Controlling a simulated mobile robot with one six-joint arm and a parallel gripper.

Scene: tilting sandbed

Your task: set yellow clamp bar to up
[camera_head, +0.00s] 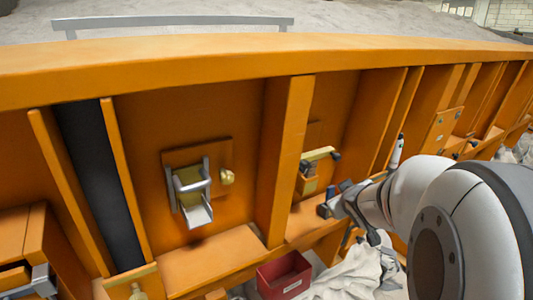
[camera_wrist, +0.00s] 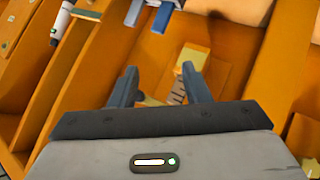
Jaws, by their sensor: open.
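The yellow clamp bar (camera_head: 319,154) sits on a small mount on the orange wall in the head view. It has dark ends, lies roughly level, and rises slightly to the right. A yellowish block (camera_head: 308,186) is just below it. My gripper (camera_head: 328,201) is a little below and right of the bar, apart from it. In the wrist view my gripper (camera_wrist: 157,72) is open, with a yellow block (camera_wrist: 195,55) and a marked plate (camera_wrist: 178,93) beyond its fingers. I cannot tell whether the dark blue pieces at the wrist view's top belong to the bar.
An upright orange rib (camera_head: 286,150) stands left of the bar. Beyond it is a grey metal latch (camera_head: 190,185) with a yellow knob (camera_head: 227,177). A white-and-black cylinder (camera_head: 397,150) is to the right. A red bin (camera_head: 285,275) and pale cloth (camera_head: 350,275) lie below.

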